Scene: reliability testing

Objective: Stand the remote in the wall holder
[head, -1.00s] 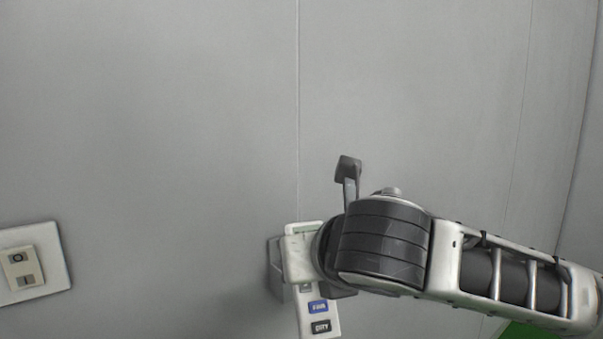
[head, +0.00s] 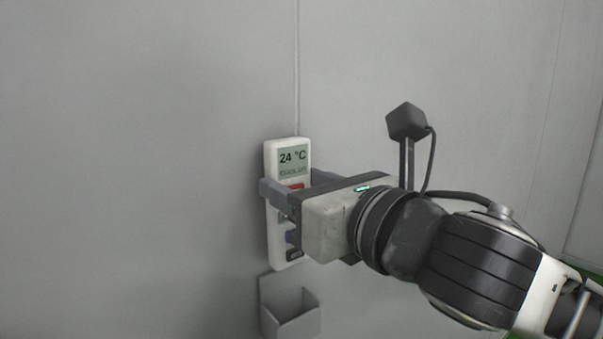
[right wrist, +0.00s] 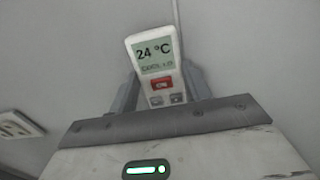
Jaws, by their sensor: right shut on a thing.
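The white remote (head: 287,157), with a grey screen reading 24 °C, is upright in the head view. My right gripper (head: 291,188) is shut on it around its middle, and the remote's lower end shows below the fingers. The remote (right wrist: 155,55) also shows in the right wrist view, between the two fingers of the right gripper (right wrist: 160,92). The grey wall holder (head: 297,324) is an open-topped pocket on the wall. It is below the remote, with a small gap between them in the picture. My left gripper is not in view.
The plain grey wall has a thin vertical seam (head: 297,70) above the remote. A white switch plate (right wrist: 17,130) is on the wall at the left in the right wrist view. The wall left of the holder is clear.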

